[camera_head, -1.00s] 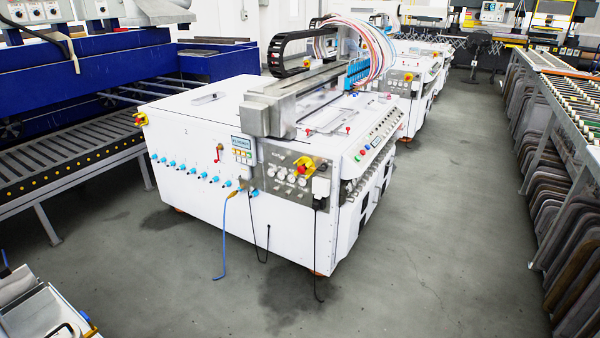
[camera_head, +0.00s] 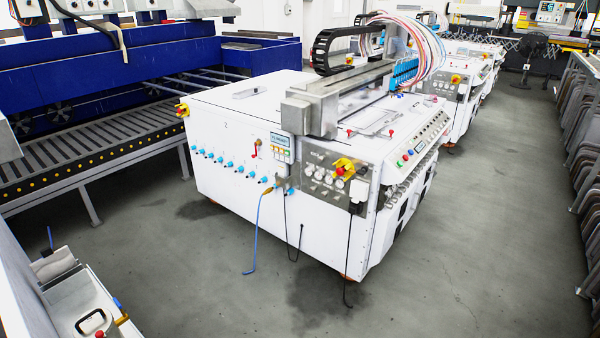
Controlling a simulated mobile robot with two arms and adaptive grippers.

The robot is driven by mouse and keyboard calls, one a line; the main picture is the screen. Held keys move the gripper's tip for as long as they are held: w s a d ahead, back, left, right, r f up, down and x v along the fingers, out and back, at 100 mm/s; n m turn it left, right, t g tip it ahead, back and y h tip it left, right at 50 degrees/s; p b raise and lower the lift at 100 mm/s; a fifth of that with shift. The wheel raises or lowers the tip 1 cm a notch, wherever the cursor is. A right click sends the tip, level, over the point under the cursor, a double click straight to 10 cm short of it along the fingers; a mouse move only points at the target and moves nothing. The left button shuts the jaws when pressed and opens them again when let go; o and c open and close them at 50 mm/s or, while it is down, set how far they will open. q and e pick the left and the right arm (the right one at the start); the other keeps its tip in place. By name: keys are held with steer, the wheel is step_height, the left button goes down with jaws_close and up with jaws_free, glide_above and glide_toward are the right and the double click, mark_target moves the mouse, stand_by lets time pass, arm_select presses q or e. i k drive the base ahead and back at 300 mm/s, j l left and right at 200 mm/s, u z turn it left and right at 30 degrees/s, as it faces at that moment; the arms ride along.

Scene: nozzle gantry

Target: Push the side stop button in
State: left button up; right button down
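The white nozzle gantry machine (camera_head: 235,220) stands in the middle of the head view. A yellow box with a red stop button (camera_head: 183,109) sticks out at its far left top corner; the button is small and how far in it sits cannot be told. Another red-and-yellow control (camera_head: 343,167) sits on the metal panel at the near right corner. A row of small round buttons (camera_head: 412,152) runs along the sloped right-hand panel. Neither of my grippers is in view.
A blue machine with a roller conveyor (camera_head: 80,165) stands at left, with a gap before the white machine. A blue hose (camera_head: 256,235) and black cables hang to the floor. Grey floor (camera_head: 470,260) is open at right, before racks (camera_head: 580,120).

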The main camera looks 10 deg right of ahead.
mark_target(340, 171)
steer(key=i+l+u, duration=0.2)
steer(key=i+l, duration=0.2)
steer(key=i+l+u, duration=0.2)
steer(key=i+l, duration=0.15)
steer(key=i+l+u, duration=0.2)
steer(key=i+l, duration=0.15)
steer(key=l, duration=0.25)
